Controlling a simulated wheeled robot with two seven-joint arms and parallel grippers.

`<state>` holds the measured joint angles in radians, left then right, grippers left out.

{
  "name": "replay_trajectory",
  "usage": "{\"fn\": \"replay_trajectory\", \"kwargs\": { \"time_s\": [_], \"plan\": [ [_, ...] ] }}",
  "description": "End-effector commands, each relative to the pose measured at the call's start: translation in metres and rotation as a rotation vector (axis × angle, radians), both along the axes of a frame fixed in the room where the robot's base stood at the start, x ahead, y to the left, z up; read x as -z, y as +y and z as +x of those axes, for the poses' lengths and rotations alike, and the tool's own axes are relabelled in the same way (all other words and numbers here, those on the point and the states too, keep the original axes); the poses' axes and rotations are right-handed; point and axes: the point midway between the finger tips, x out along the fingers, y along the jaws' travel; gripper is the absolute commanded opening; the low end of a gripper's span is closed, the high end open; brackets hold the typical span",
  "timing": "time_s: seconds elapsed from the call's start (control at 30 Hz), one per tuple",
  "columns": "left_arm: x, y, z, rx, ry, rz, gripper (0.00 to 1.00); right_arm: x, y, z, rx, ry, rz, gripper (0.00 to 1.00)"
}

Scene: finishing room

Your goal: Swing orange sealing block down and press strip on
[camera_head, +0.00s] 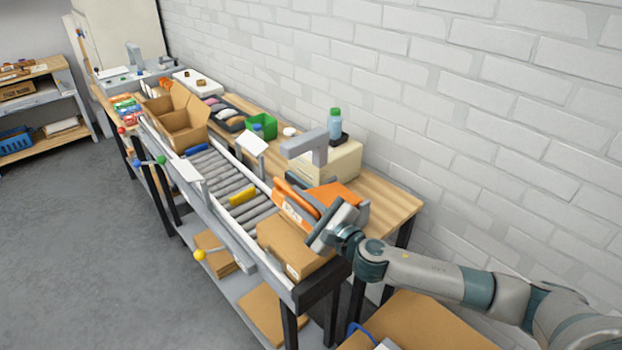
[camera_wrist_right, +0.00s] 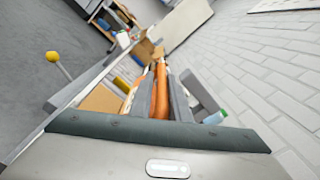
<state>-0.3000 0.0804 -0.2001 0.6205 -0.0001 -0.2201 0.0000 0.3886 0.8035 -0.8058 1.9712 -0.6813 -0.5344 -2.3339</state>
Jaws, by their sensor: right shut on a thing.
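The orange sealing block (camera_head: 297,203) is at the near end of the roller conveyor, tilted, beside the beige sealing machine (camera_head: 338,162) with its grey overhead arm. My right gripper (camera_head: 318,218) reaches in from the right and is shut on the orange block. In the right wrist view the orange block (camera_wrist_right: 161,95) runs between the grey fingers. A closed cardboard box (camera_head: 290,250) sits just below and in front of the gripper. The strip cannot be made out clearly; the gripper hides part of the block and the box top. My left gripper is not in view.
The roller conveyor (camera_head: 225,180) runs away to the left, with a yellow piece (camera_head: 242,193) on it. An open carton (camera_head: 180,120) stands farther back. A green bin (camera_head: 262,126) and a bottle (camera_head: 335,123) stand along the wall side. Flat cardboard (camera_head: 425,325) lies at lower right.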

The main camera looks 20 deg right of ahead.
Motion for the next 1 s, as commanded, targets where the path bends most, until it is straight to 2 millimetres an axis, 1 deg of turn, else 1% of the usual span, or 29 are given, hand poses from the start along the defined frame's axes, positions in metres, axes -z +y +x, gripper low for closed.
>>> {"fn": "replay_trajectory", "kwargs": {
  "time_s": [0.03, 0.1, 0.2, 0.4, 0.6, 0.93, 0.97, 1.0],
  "plan": [
    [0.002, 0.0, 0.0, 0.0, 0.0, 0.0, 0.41, 0.012, 0.004, -0.001, 0.003, -0.009, -0.039, 0.0],
    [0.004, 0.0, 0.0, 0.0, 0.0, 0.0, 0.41, 0.023, 0.009, -0.002, 0.006, -0.027, -0.09, 0.0],
    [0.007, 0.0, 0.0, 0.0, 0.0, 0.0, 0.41, 0.036, 0.015, -0.003, 0.01, -0.046, -0.143, 0.0],
    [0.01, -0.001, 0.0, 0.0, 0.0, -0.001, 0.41, 0.054, 0.02, -0.004, 0.01, -0.043, -0.135, 0.0],
    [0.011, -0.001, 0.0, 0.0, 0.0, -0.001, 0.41, 0.059, 0.021, -0.004, 0.011, -0.042, -0.135, 0.0],
    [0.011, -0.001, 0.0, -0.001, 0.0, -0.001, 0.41, 0.06, 0.02, -0.004, 0.013, -0.041, -0.135, 0.0],
    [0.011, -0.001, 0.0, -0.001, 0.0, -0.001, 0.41, 0.06, 0.02, -0.004, 0.013, -0.041, -0.135, 0.19],
    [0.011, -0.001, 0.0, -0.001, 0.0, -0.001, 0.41, 0.059, 0.02, -0.004, 0.012, -0.042, -0.135, 0.29]
  ]
}}
